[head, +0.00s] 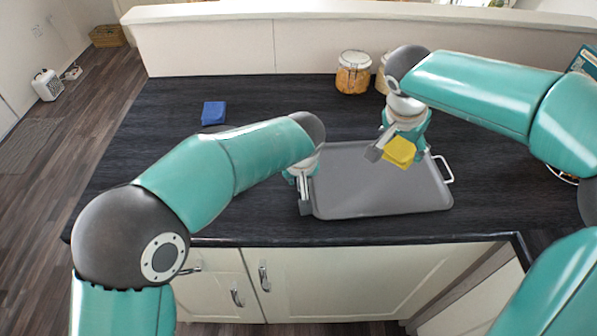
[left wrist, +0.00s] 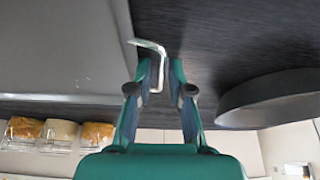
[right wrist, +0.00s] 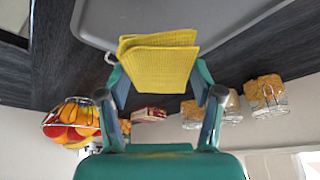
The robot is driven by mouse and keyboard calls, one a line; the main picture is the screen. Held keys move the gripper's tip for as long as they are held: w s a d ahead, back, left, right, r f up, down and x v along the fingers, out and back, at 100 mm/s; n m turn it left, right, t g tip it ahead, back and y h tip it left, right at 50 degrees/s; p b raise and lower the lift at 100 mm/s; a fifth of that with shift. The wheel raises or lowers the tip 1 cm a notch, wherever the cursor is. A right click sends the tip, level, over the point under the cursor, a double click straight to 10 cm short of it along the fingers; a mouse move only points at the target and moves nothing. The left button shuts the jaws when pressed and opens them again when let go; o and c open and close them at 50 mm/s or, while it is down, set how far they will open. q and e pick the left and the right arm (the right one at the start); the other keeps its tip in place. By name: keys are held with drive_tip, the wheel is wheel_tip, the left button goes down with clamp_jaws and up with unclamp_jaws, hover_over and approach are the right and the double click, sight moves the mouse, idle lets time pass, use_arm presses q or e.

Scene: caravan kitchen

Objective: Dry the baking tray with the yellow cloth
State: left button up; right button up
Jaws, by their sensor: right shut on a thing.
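The grey baking tray (head: 350,190) lies flat on the dark worktop, with a metal handle (head: 446,170) at its right end. My left gripper (head: 306,205) is at the tray's left end. In the left wrist view (left wrist: 164,75) its fingers stand on either side of the other metal handle (left wrist: 150,46), with a gap still showing between them. My right gripper (head: 398,142) is shut on the folded yellow cloth (head: 400,152) and holds it over the tray's far right part. The cloth (right wrist: 158,62) shows large between its fingers; whether it touches the tray cannot be told.
A folded blue cloth (head: 213,112) lies on the worktop at the back left. A glass jar (head: 353,72) stands at the back by the low wall (head: 200,45). A fruit basket (right wrist: 75,122) shows in the right wrist view.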

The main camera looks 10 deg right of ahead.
use_arm(q)
drive_tip(key=shift+c, duration=0.2)
clamp_jaws()
use_arm(e)
drive_tip(key=shift+n, duration=0.3)
